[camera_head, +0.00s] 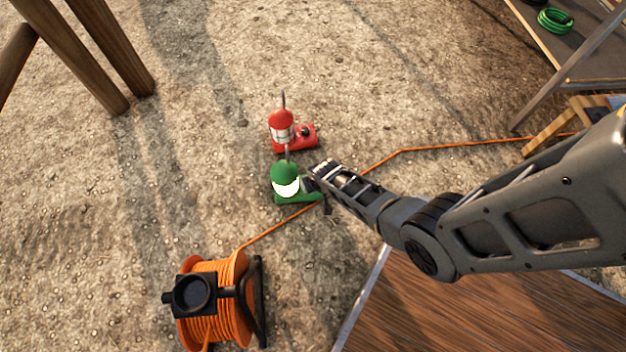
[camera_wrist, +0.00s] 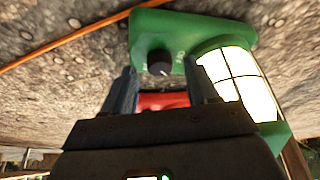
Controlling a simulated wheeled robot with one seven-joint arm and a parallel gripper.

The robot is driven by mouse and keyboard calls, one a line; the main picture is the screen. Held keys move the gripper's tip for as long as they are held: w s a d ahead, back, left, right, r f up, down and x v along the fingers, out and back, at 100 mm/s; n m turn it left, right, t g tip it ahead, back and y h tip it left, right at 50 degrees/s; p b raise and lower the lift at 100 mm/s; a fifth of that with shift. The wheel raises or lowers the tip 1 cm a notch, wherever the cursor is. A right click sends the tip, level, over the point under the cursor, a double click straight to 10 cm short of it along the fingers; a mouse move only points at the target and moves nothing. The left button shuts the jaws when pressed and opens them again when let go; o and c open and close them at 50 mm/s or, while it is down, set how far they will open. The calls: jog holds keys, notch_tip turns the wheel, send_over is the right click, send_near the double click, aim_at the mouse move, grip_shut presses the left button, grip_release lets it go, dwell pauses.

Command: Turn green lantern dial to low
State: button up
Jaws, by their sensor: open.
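The green lantern (camera_head: 286,180) stands on the ground in the middle of the head view, its globe glowing white. In the wrist view its lit globe (camera_wrist: 235,80) is at the right, and its black dial (camera_wrist: 159,63) sits on the green base (camera_wrist: 190,28). The dial has a pale mark; its setting is too small to read. My gripper (camera_wrist: 160,80) is open, its two fingers to either side of the dial's line of view. I cannot tell whether they touch it. In the head view my gripper (camera_head: 318,182) is right beside the lantern and hides the dial.
A red lantern (camera_head: 283,130) stands just behind the green one. An orange cable (camera_head: 440,147) runs past on the ground to an orange cable reel (camera_head: 213,300) at the lower left. A wooden board (camera_head: 450,310) lies at the lower right. Open ground lies to the left.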

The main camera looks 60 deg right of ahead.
jog(key=p+v, duration=0.3)
jog(key=v, duration=0.3)
